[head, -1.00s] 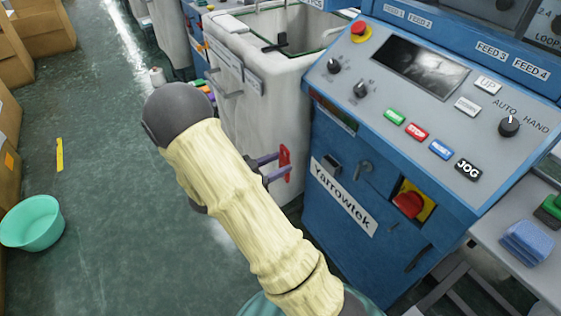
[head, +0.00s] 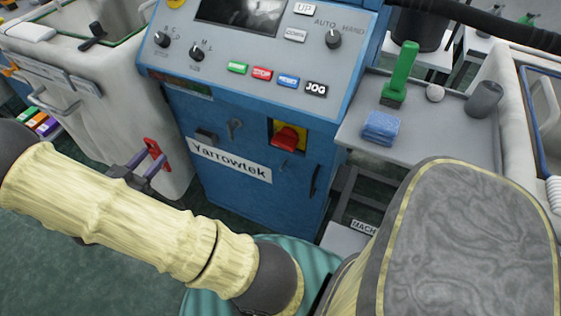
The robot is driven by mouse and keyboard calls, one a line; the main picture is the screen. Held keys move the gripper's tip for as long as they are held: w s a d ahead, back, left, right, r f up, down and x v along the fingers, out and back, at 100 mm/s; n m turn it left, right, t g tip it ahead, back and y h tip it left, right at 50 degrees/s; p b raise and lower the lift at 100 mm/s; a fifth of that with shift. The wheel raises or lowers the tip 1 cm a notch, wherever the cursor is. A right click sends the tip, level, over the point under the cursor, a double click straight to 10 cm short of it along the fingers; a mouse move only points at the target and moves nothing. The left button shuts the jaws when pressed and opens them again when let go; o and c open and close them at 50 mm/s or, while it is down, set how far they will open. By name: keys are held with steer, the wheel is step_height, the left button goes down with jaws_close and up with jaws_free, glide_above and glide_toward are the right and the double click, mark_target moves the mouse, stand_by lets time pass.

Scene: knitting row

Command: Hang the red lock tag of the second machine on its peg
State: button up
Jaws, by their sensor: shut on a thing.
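The red lock tag (head: 154,150) is upright between the fingers of my gripper (head: 147,168). The gripper is shut on it, left of the blue Yarrowtek machine (head: 220,172). On the machine's front, a small grey hook-like part (head: 235,127) sticks out above the name plate; it looks like the peg. The tag is left of this hook and a little lower in the picture, apart from it. A red rotary switch on a yellow plate (head: 288,137) is right of the hook. My arm hides part of the floor.
A dark block (head: 206,137) sits on the machine's front, left of the hook. A white bin (head: 150,95) stands behind the tag.

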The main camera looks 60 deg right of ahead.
steer(key=shift+w, duration=0.1)
steer(key=shift+w+n+t, duration=0.25)
steer(key=shift+n+t, duration=0.15)
steer(key=shift+t, duration=0.3)
steer(key=w+a+f+n+t+y, duration=0.9)
steer(key=a+f+n+t+y, duration=0.1)
steer(key=n+t+y, duration=0.2)
steer(key=n+t, duration=0.1)
steer(key=t, duration=0.1)
steer(key=shift+a+t+y, duration=0.3)
steer(key=shift+a+y, duration=0.1)
steer(key=shift+f, duration=0.1)
